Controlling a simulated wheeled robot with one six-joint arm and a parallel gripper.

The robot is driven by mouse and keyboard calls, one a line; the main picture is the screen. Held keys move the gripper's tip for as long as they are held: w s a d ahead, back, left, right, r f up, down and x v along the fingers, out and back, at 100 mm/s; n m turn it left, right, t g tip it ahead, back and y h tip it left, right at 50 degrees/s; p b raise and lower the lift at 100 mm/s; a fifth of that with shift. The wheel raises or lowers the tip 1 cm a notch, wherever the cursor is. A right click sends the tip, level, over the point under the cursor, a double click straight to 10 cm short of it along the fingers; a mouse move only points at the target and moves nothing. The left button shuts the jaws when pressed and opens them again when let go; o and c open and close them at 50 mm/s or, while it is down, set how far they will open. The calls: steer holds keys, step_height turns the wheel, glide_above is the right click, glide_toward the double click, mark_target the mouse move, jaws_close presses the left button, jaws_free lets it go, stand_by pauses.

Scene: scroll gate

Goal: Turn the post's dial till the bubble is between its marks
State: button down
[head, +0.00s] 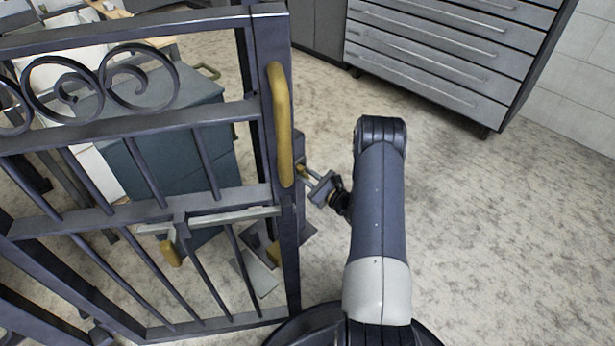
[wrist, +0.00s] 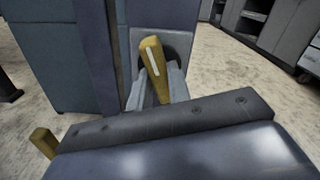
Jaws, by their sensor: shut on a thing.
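The dial is a yellow bar knob with a white stripe (wrist: 152,60), set against a dark round plate on a grey post face. It leans a little to the left in the wrist view. My gripper (wrist: 156,92) has its two grey fingers on either side of the knob and is shut on it. In the head view my gripper (head: 311,180) reaches left to a small yellow part (head: 301,170) beside the gate's edge, mostly hidden by the gate. I cannot make out the bubble or its marks in either view.
A dark scrollwork gate (head: 130,126) fills the left, with a long yellow handle (head: 280,120) close to my gripper and a yellow-tipped latch bar (head: 172,252) lower down. Grey drawers (head: 430,60) stand at the back. The floor to the right is clear.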

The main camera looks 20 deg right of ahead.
steer(key=c, duration=1.3)
jaws_free()
steer(key=p+v, duration=0.2)
steer(key=v, duration=0.9)
steer(key=shift+f+p, duration=0.1)
steer(key=shift+p, duration=0.25)
steer(key=shift+w+a, duration=0.1)
steer(key=shift+w, duration=0.05)
steer(key=b+x, duration=0.3)
steer(key=x, duration=0.8)
steer(key=shift+n+p, duration=0.3)
steer(key=shift+p, duration=0.05)
steer(key=shift+n, duration=0.8)
